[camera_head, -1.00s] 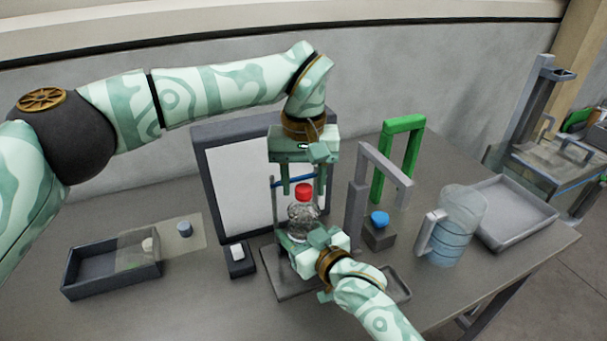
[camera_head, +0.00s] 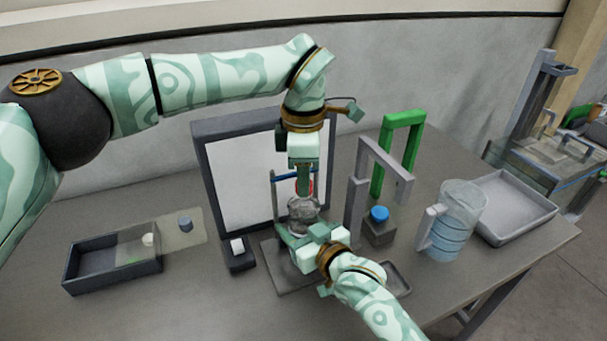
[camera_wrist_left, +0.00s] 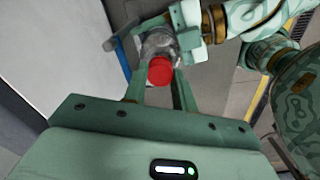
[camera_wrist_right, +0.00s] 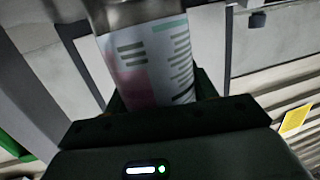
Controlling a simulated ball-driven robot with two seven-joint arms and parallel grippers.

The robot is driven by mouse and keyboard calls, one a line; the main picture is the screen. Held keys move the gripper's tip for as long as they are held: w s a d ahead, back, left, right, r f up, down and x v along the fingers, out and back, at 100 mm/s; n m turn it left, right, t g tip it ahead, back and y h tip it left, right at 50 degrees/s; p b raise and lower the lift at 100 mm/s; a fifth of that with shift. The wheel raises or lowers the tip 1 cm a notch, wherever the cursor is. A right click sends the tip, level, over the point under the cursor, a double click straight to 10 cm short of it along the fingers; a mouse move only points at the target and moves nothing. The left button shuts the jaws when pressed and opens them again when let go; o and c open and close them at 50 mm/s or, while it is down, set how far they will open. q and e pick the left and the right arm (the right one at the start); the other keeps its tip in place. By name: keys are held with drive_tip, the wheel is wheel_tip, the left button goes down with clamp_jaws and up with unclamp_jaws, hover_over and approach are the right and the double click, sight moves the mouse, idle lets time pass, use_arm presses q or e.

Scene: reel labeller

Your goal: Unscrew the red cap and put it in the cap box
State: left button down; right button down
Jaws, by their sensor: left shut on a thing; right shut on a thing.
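The clear bottle (camera_head: 303,213) stands upright above a dark base plate, with its red cap (camera_head: 311,186) on top. My left gripper (camera_head: 304,190) comes down from above and is shut on the cap; one finger hides much of it in the head view. The cap shows red between the fingers in the left wrist view (camera_wrist_left: 160,71). My right gripper (camera_head: 303,238) is shut on the bottle's lower body from the front. The bottle's printed label (camera_wrist_right: 150,65) fills the space between its fingers in the right wrist view. An open dark box (camera_head: 90,282), possibly the cap box, sits at the left.
A framed white panel (camera_head: 235,180) stands behind the bottle. To the right are a grey arch (camera_head: 357,195), a green arch (camera_head: 405,120), a blue-topped block (camera_head: 379,226), a clear jug (camera_head: 455,225) and a grey tray (camera_head: 510,205). Bare table lies front left.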

use_arm(q)
drive_tip(key=n, duration=0.9)
drive_tip(key=shift+n, duration=0.4)
drive_tip(key=n, duration=1.8)
drive_tip(key=shift+n, duration=0.3)
drive_tip(key=n, duration=0.2)
drive_tip(key=shift+r+n, duration=0.1)
drive_tip(key=shift+n, duration=0.3)
drive_tip(key=n, duration=0.5)
drive_tip(key=shift+w, duration=0.1)
